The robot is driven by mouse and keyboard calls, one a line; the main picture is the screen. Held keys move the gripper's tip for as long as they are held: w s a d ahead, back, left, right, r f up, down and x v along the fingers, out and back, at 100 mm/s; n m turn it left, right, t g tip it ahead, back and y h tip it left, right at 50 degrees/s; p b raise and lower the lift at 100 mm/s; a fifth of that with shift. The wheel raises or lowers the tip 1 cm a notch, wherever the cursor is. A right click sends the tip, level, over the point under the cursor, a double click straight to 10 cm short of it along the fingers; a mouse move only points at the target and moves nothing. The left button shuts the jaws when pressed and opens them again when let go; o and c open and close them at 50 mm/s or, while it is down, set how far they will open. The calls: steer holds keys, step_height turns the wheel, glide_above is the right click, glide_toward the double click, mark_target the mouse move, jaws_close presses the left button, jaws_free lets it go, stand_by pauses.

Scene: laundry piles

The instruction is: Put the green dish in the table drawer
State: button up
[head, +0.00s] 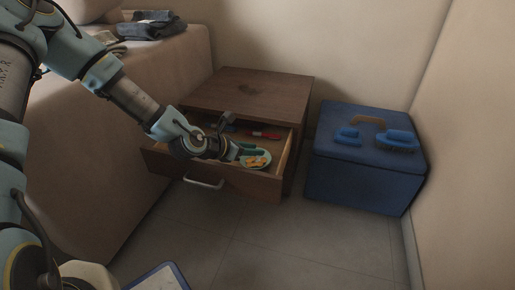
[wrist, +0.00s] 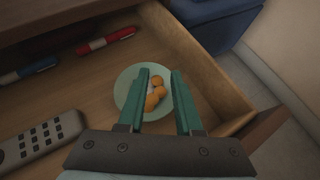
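The green dish (head: 266,161) is pale green and round, with several small orange pieces on it. It lies inside the open table drawer (head: 232,181), near the front right corner; the wrist view also shows the dish (wrist: 127,84) on the drawer floor. My gripper (wrist: 160,74) is open, its teal fingers apart. The left finger hangs over the dish and the right one is at the dish's right edge. The fingers hide part of the dish, and I cannot tell whether they touch it. In the head view my gripper (head: 248,151) reaches into the drawer.
The drawer also holds a grey remote (wrist: 40,140), a red pen (wrist: 105,41) and a blue pen (wrist: 28,71). A blue box (head: 360,175) with two blue brushes on top stands to the right. A couch (head: 150,70) with folded clothes is at left.

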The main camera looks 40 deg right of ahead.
steer(key=p+v, duration=0.3)
steer(key=v, duration=0.6)
steer(key=shift+a+r, duration=0.25)
steer(key=shift+a, duration=0.1)
